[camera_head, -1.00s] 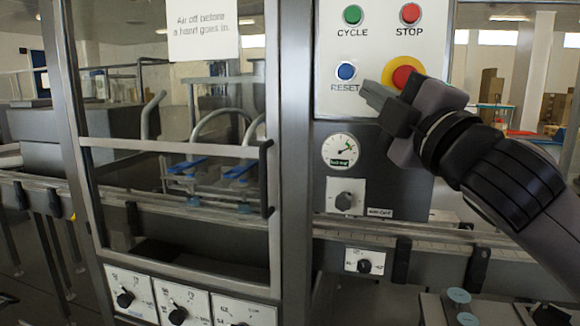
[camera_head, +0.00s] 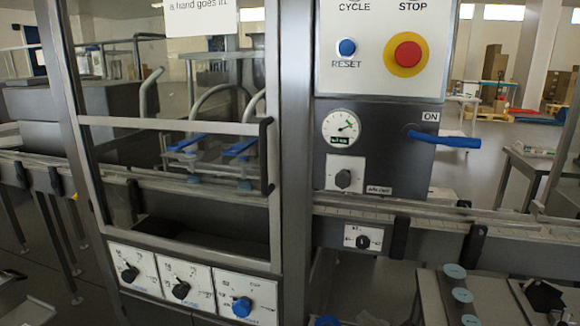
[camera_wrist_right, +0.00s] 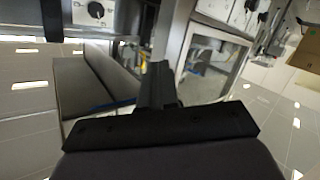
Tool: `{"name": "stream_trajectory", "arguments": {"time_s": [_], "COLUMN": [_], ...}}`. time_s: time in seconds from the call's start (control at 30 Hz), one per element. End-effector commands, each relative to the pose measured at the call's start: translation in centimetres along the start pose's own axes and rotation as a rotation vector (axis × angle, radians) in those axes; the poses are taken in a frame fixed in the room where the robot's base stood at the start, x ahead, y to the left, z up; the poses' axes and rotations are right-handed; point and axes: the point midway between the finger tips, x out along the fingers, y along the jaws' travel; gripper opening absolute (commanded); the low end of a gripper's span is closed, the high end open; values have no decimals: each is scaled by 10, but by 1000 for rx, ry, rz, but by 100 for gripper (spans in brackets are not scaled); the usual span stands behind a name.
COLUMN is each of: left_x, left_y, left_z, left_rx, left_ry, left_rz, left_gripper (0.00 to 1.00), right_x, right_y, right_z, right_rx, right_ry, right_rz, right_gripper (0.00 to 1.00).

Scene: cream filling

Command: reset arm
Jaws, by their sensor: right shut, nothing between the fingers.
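My right gripper (camera_wrist_right: 160,80) shows in the right wrist view, its dark fingers together and nothing between them. It hangs in open space, touching nothing that I can see. I cannot make out my left gripper in either view.
A blue lever (camera_head: 444,139) sticks out right beneath the ON label. A gauge (camera_head: 341,128) and a knob (camera_head: 343,178) are beside it. The guard door (camera_head: 172,126) stands left, above several dials.

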Motion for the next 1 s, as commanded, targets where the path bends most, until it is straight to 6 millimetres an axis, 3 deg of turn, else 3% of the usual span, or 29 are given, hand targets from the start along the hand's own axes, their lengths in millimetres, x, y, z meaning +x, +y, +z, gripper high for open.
{"name": "stream_trajectory", "arguments": {"time_s": [0.03, 0.3, 0.5, 0.7, 1.0], "left_x": [-1, -2, -3, -4, -4], "left_y": [0, 0, 0, 0, 0], "left_z": [-1, -3, -4, -4, -4], "left_rx": [0, 0, 0, 0, 0], "left_ry": [-1, -1, -1, -1, -2], "left_rz": [0, 0, 1, 1, 1], "left_gripper": [71, 71, 71, 71, 71], "right_x": [-10, -75, -133, -163, -165], "right_y": [-12, -61, -91, -104, -105], "right_z": [25, 136, 194, 218, 220], "right_rx": [51, 277, 397, 445, 448], "right_ry": [-43, -246, -380, -443, -448], "right_rz": [-7, 4, 30, 47, 48], "right_gripper": [0, 0, 0, 0, 0]}}
